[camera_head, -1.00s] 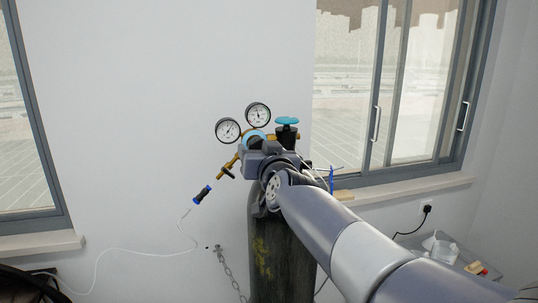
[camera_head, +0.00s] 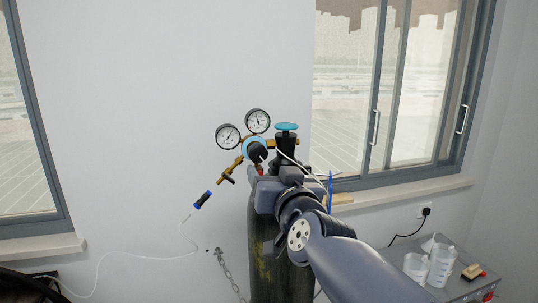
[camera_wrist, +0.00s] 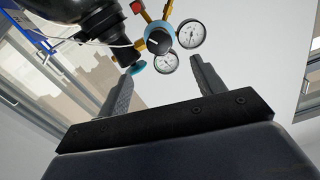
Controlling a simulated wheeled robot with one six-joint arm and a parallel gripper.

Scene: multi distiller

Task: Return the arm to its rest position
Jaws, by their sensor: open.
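My arm reaches in from the lower right in the head view, with my gripper (camera_head: 268,180) in front of the upper part of a dark gas cylinder (camera_head: 268,262). In the wrist view my gripper (camera_wrist: 160,85) has its two fingers spread wide with nothing held between them. The regulator (camera_wrist: 159,40) with its two round gauges shows beyond the fingers there. In the head view the regulator (camera_head: 252,148) sits above and left of my gripper, and a turquoise valve knob (camera_head: 287,127) tops the cylinder. My gripper hides part of the cylinder's neck; contact cannot be told.
A chain (camera_head: 228,268) hangs left of the cylinder. A thin white hose (camera_head: 135,250) with a blue-black end (camera_head: 202,200) runs along the wall. Plastic beakers (camera_head: 441,265) stand on a grey surface at the lower right. Windows flank the cylinder.

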